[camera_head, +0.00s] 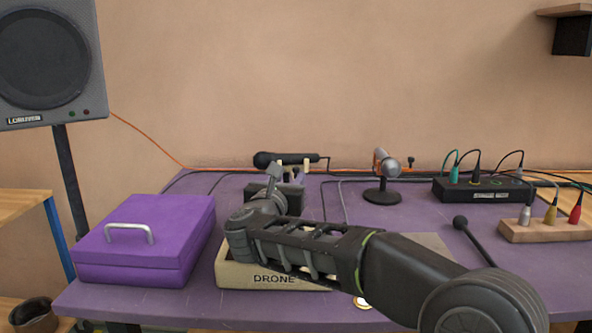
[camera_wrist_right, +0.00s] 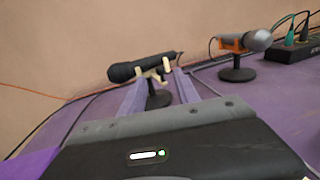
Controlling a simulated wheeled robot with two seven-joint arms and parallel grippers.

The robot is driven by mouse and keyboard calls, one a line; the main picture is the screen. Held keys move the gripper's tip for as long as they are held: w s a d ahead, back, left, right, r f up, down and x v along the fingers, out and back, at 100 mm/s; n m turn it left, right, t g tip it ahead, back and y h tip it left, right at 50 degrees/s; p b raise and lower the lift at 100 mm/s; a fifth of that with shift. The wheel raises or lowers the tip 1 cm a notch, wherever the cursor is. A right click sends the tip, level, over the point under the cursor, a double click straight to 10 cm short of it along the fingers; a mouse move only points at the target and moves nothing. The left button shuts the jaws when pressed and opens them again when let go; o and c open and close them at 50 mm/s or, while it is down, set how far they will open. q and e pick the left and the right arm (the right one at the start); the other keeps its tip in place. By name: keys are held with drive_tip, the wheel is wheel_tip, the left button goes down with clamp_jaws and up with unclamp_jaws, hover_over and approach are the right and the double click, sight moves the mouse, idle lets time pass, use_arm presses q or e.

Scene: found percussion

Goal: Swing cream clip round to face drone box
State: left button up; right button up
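The cream clip (camera_head: 307,163) holds a black microphone (camera_head: 264,159) lying sideways, its head to the left, near the back of the purple table. In the right wrist view, the cream clip (camera_wrist_right: 164,66) sits on a dark stand with a round base (camera_wrist_right: 158,99). My right gripper (camera_head: 292,174) is open; its two grey fingers (camera_wrist_right: 160,92) show apart on either side of the stand. Whether they touch the clip cannot be told. The drone box (camera_head: 272,280), cream and lettered DRONE, lies at the front, largely hidden by my right arm. My left gripper is out of view.
A second microphone in an orange clip (camera_head: 380,162) stands on a black base to the right. A purple case (camera_head: 150,240) is at the left. A black cable box (camera_head: 484,190) and a wooden plug block (camera_head: 545,231) are at the right. Cables run along the back.

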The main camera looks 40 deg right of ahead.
sight(295, 170)
drive_tip(key=x, duration=0.7)
drive_tip(key=shift+w+d, duration=0.15)
drive_tip(key=shift+c, duration=0.5)
clamp_jaws()
idle(0.8)
